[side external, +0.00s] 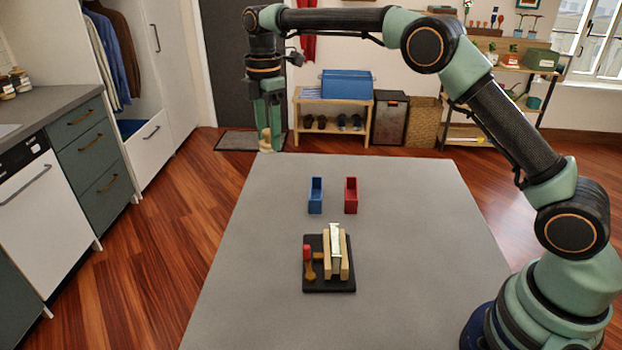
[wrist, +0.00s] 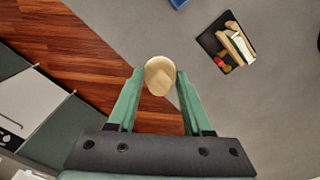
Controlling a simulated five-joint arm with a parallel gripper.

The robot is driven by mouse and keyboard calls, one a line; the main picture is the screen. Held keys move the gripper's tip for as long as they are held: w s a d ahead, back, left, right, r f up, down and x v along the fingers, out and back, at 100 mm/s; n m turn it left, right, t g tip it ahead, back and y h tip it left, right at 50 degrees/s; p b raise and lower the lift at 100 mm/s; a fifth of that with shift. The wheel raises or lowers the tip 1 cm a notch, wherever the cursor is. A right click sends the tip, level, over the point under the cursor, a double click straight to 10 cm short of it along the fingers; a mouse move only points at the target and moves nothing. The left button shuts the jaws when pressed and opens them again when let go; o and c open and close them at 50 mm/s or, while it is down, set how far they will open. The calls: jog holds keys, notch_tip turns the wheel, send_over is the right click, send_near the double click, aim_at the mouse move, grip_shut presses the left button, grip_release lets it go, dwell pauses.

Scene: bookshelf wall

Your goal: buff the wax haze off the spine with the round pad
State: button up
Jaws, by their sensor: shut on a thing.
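My gripper (side external: 268,140) is shut on a round beige pad (wrist: 157,79), held between its fingertips in the wrist view. In the side view the pad hangs high near the far left edge of the table, well away from the book. The book (side external: 335,240), with a pale spine facing up, stands between two wooden blocks on a black board (side external: 328,288). It also shows in the wrist view (wrist: 240,47), toward the upper right. The haze on the spine is too small to make out.
A red-topped tool (side external: 307,255) stands in a wooden holder at the board's left. A blue bin (side external: 315,196) and a red bin (side external: 351,196) stand behind the board. The grey table (side external: 230,290) is otherwise clear.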

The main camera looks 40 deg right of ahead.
send_over(334, 225)
jog(key=w, duration=0.2)
notch_tip(334, 225, down, 4)
jog(key=s, duration=0.1)
jog(key=shift+d+f, duration=0.15)
jog(key=shift+f, duration=1.25)
jog(key=shift+d+f, duration=0.15)
jog(key=shift+f, duration=1.3)
jog(key=shift+d+f, duration=0.15)
jog(key=shift+f, duration=1.25)
jog(key=shift+s+a+f, duration=0.1)
jog(key=shift+s+a, duration=0.4)
jog(key=shift+s, duration=0.05)
grip_shut()
jog(key=shift+s+a, duration=1.5)
jog(key=shift+s, duration=0.25)
jog(key=shift+s+a, duration=1.45)
jog(key=shift+s, duration=0.25)
jog(key=shift+w+d, duration=1.75)
jog(key=shift+w, duration=0.3)
jog(key=shift+w+d, duration=1.75)
jog(key=shift+w, duration=0.3)
notch_tip(334, 225, up, 8)
